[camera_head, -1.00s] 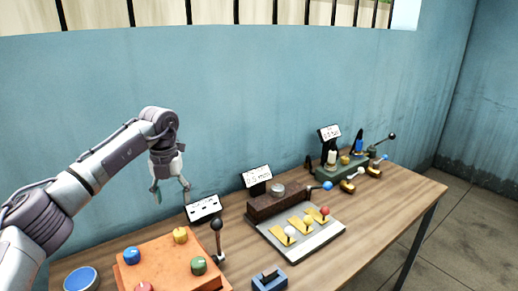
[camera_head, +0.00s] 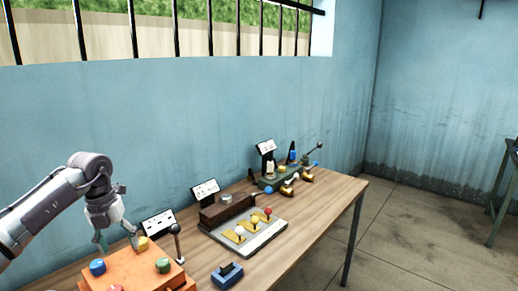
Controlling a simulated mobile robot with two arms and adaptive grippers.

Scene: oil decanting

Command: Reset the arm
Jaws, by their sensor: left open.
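My left arm comes in from the left, and its gripper (camera_head: 119,243) hangs open with its fingers pointing down. It is empty, at the back edge of the orange box (camera_head: 132,273), close to the yellow knob (camera_head: 142,243). I cannot tell whether it touches the knob. The box also bears a blue knob (camera_head: 97,267), a green knob (camera_head: 163,265) and a red one (camera_head: 116,288) cut by the lower edge. My right gripper is not in view.
A barred window is above. Floor is clear to the right; a green table (camera_head: 500,190) stands there.

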